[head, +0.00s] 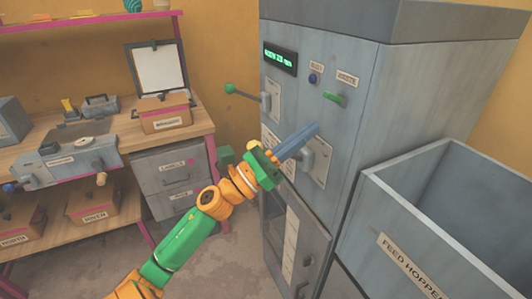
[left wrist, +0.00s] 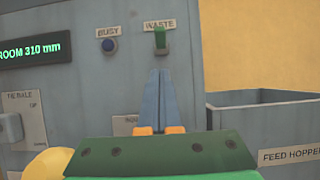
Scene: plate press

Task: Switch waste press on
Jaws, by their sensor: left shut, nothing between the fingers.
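The waste press (head: 345,130) is a tall grey cabinet. Its green waste switch (head: 334,98) sticks out under a WASTE label (head: 347,78) on the upper front. In the left wrist view the green switch (left wrist: 160,40) stands just beyond the fingertips. My left gripper (head: 314,128) is shut and empty, its blue-grey fingers together below the switch in the head view. In the left wrist view the gripper (left wrist: 158,75) points up toward the switch; I cannot tell whether they touch. My right gripper is not in view.
A blue BUSY button (head: 313,78) and a green display (head: 280,58) sit left of the switch. A green-knobbed lever (head: 230,88) juts out at the left. A feed hopper (head: 400,225) stands at the right. A workbench (head: 195,125) stands at the left.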

